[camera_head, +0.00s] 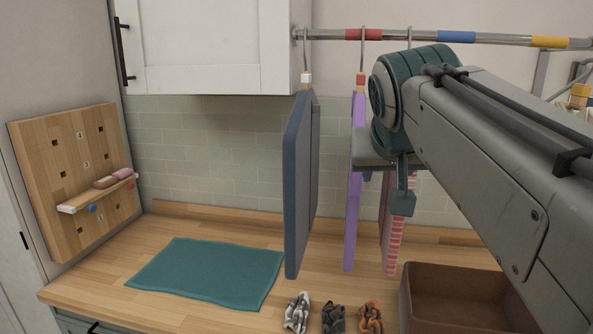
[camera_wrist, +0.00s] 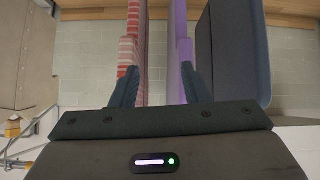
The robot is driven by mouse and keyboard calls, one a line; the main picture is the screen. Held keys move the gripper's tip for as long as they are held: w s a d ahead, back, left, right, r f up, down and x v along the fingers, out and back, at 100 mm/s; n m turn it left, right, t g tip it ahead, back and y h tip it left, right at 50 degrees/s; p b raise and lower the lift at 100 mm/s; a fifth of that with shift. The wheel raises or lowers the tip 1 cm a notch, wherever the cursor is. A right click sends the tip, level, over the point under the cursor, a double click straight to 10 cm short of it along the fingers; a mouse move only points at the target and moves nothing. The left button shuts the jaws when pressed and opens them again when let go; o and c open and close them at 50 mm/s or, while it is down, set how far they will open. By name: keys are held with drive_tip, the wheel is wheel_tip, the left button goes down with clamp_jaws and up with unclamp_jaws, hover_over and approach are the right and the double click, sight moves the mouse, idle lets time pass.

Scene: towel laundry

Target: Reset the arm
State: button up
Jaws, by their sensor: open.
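My gripper (camera_head: 400,192) is at the rail beside the hanging towels, and its two fingers are spread apart. In the wrist view my gripper (camera_wrist: 158,75) shows tiled wall between the fingers and holds nothing. A red striped towel (camera_head: 396,240) hangs behind and below it, partly hidden; it also shows in the wrist view (camera_wrist: 128,55). A purple towel (camera_head: 351,235) hangs just left of it and shows near the other finger (camera_wrist: 181,45). Whether the fingers touch either towel I cannot tell. A blue-grey towel (camera_head: 300,190) hangs further left, also in the wrist view (camera_wrist: 235,55).
A rail (camera_head: 490,38) carries the hooks. A teal towel (camera_head: 205,272) lies flat on the wooden counter (camera_head: 150,240). A pegboard (camera_head: 65,150) leans at left. A white cabinet (camera_head: 200,45) hangs above.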

drive_tip(key=s+f+g, duration=0.2)
drive_tip(key=s+f, duration=0.3)
drive_tip(key=f, duration=0.5)
drive_tip(key=s+f+g+y, duration=0.1)
drive_tip(key=s+f+g, duration=0.1)
drive_tip(key=s+f, duration=0.3)
drive_tip(key=s+d+f+n+g, duration=0.1)
drive_tip(key=s+f, duration=0.4)
drive_tip(key=f, duration=0.9)
drive_tip(key=shift+f+g+y, duration=0.35)
drive_tip(key=shift+g+y, duration=0.05)
drive_tip(key=shift+g, duration=0.2)
